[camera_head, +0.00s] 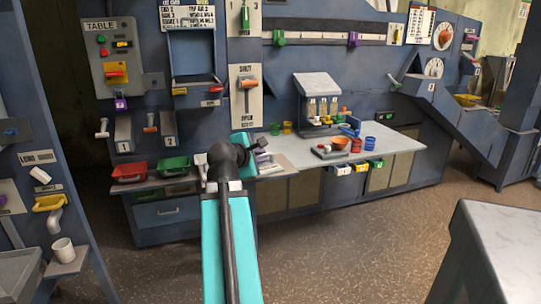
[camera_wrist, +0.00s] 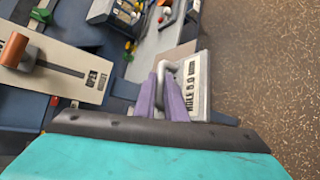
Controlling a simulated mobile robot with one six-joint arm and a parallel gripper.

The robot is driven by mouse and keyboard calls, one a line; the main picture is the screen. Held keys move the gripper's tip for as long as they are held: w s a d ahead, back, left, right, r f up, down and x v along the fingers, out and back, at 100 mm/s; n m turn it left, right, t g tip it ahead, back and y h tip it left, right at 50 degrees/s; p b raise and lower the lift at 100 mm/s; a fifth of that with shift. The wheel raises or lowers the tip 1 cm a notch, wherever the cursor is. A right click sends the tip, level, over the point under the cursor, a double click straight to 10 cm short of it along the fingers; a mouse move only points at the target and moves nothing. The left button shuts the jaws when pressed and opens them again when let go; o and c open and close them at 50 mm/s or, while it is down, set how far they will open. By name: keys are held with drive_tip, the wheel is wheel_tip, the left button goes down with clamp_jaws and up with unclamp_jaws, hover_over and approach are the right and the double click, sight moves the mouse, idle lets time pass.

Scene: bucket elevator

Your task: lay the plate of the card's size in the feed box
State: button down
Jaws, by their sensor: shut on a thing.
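My gripper (camera_wrist: 164,78), with two purple fingers, is shut on the bent metal handle of a pale plate (camera_wrist: 196,88) in the wrist view. The plate's label appears to read "HOLE 8.0". In the head view my gripper (camera_head: 262,156) is at the shelf just right of my arm, with the plate (camera_head: 269,168) beside it at the shelf edge. I cannot tell whether the plate touches the shelf. White cards (camera_head: 187,16) hang at the top left; their print is too small to read surely. I cannot tell which part is the feed box.
A red tray (camera_head: 130,171) and a green tray (camera_head: 173,166) stand on the shelf to the left. An open/shut lever panel (camera_head: 246,95) is above my gripper. Cups and a bowl stand on the counter (camera_head: 399,150) to the right. The floor in front is clear.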

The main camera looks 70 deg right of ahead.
drive_tip(key=w+a+r+n+t+y+p, duration=0.1)
drive_tip(key=w+a+r+n+t+p, duration=0.3)
drive_tip(key=w+a, duration=0.6)
drive_tip(key=w+a+r+n+t+y+p, duration=0.25)
drive_tip(key=w+a+p, duration=0.35)
drive_tip(key=w, duration=0.8)
drive_tip(key=w+a+r+n+t+y+p, duration=0.1)
drive_tip(key=w+a+r+n+t+p, duration=0.25)
drive_tip(key=w+a, duration=0.65)
drive_tip(key=w+a+r+n+t+y+p, duration=0.1)
drive_tip(key=w+a+r+n+y+p, duration=0.1)
drive_tip(key=a, duration=1)
drive_tip(key=w+a+r+n+t+y+p, duration=0.1)
drive_tip(key=w+a+r+n+y+p, duration=0.2)
drive_tip(key=w+a+p, duration=0.4)
drive_tip(key=w+a+r+n+t+y+p, duration=0.1)
drive_tip(key=w+a+r+n+y+p, duration=0.2)
drive_tip(key=a, duration=1.6)
drive_tip(key=w+r+y+p, duration=0.1)
drive_tip(key=w+r+p, duration=0.1)
drive_tip(key=w, duration=0.2)
drive_tip(key=shift+w+a+r+t, duration=0.25)
drive_tip(key=shift+w+r+t, duration=0.05)
drive_tip(key=shift+w+r, duration=0.1)
